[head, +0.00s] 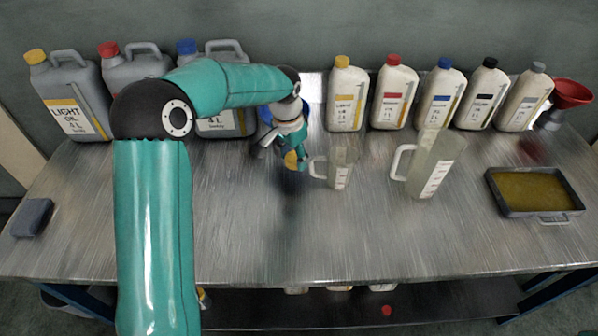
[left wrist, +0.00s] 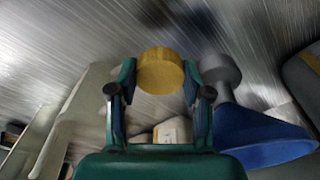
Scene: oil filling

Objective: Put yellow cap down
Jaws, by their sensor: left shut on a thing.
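My left gripper (head: 296,164) is above the metal table (head: 400,245), behind its middle and left of the small measuring jug (head: 341,168). It is shut on a yellow cap (head: 290,159), which is partly hidden by the fingers in the head view. In the left wrist view the yellow cap (left wrist: 160,70) sits between the two fingertips of the gripper (left wrist: 160,88). My right gripper is not in view.
A blue funnel (left wrist: 262,135) is close beside the gripper in the left wrist view. A larger jug (head: 432,165), a drip tray (head: 535,190) and a grey sponge-like block (head: 32,217) are on the table. Several bottles line the back. The front middle is clear.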

